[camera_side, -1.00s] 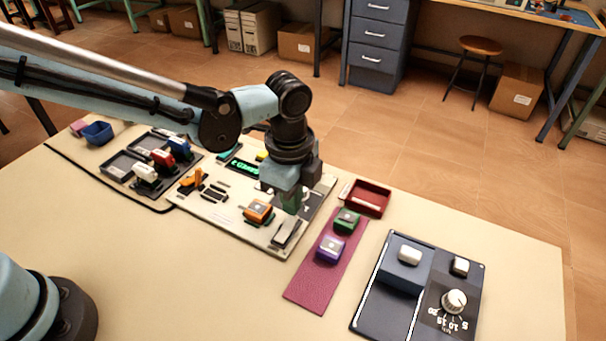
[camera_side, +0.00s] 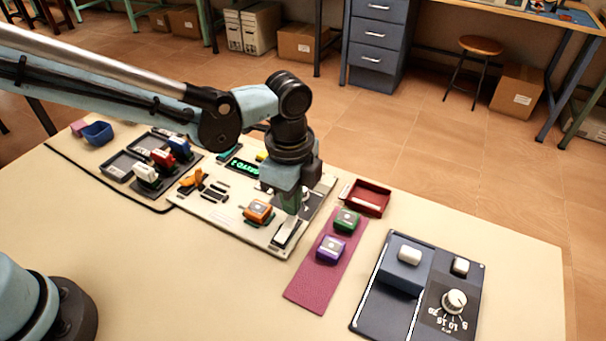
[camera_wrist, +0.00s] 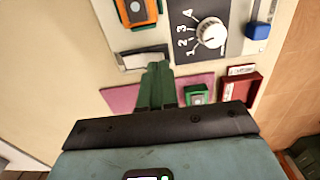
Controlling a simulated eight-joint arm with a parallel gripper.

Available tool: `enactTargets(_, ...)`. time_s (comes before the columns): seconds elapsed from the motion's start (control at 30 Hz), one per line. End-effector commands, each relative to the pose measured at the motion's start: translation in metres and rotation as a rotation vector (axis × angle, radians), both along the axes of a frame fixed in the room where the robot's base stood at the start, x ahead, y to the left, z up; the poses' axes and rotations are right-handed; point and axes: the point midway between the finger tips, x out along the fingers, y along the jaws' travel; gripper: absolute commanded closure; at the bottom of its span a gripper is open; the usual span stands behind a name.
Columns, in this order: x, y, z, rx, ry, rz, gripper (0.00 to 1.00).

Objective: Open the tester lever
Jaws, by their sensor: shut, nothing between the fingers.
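The tester board (camera_side: 225,220) is a pale panel with a green-lit display (camera_side: 243,167). Near its front right corner is a lever-like part (camera_side: 287,232) with a pale face and dark frame; it also shows in the wrist view (camera_wrist: 143,58). I take it for the tester lever, though no label shows. My gripper (camera_side: 291,208) points down over the board, just behind this part. In the wrist view my green fingers (camera_wrist: 158,68) are together and empty, with their tips by its right end. I cannot tell whether they touch it.
An orange block (camera_side: 258,212) and a dial (camera_wrist: 211,32) are close by on the board. A maroon mat (camera_side: 310,290) holds green (camera_side: 347,220) and purple (camera_side: 331,249) blocks. A red tray (camera_side: 368,198) and a dark dial panel (camera_side: 370,318) stand to the right.

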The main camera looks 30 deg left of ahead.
Motion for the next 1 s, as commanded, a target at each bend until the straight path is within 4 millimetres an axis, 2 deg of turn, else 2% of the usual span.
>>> enactTargets(1.0, 0.0, 0.0, -0.013, 0.0, 0.0, 0.0, 1.0)
